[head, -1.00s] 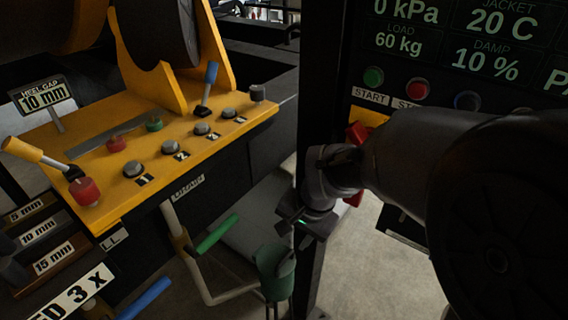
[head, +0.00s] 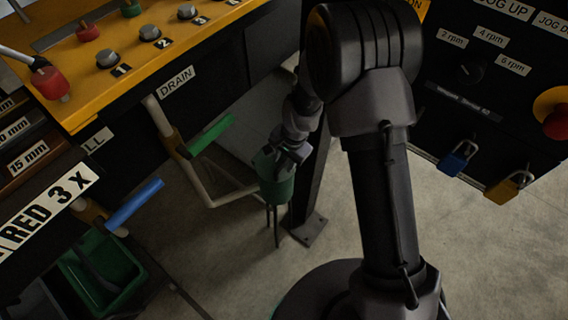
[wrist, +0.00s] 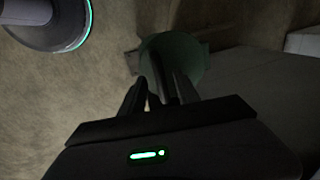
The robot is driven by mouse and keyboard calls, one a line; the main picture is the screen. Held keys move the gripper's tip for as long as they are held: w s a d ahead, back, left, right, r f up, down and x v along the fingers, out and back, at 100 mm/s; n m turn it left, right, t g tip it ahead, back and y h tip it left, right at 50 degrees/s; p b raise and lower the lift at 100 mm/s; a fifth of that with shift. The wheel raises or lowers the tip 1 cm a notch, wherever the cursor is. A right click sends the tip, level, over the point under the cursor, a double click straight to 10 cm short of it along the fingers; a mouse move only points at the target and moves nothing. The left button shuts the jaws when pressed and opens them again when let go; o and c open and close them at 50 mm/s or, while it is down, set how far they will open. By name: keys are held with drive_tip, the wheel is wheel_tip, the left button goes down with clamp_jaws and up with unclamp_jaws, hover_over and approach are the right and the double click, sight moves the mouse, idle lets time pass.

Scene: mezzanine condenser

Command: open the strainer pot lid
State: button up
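The green strainer pot (head: 278,189) is low beside a dark post in the head view, with thin legs under it. Its round green body also shows at the top centre of the wrist view (wrist: 186,48). My gripper (head: 284,158) is right at the top of the pot, pointing down. In the wrist view its dark fingers (wrist: 160,88) overlap the pot's near side. The fingers and wrist cover the lid, so I cannot tell whether they grip it or whether it is shut.
A green-handled valve (head: 211,135) and a blue handle (head: 134,204) are on pipes to the left. The dark post (head: 312,185) stands close on the right. A green crate (head: 135,280) is on the floor. Padlocks (head: 457,158) hang from the panel at right. Open floor lies between.

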drive_tip(key=shift+f, duration=0.3)
clamp_jaws()
idle(1.3)
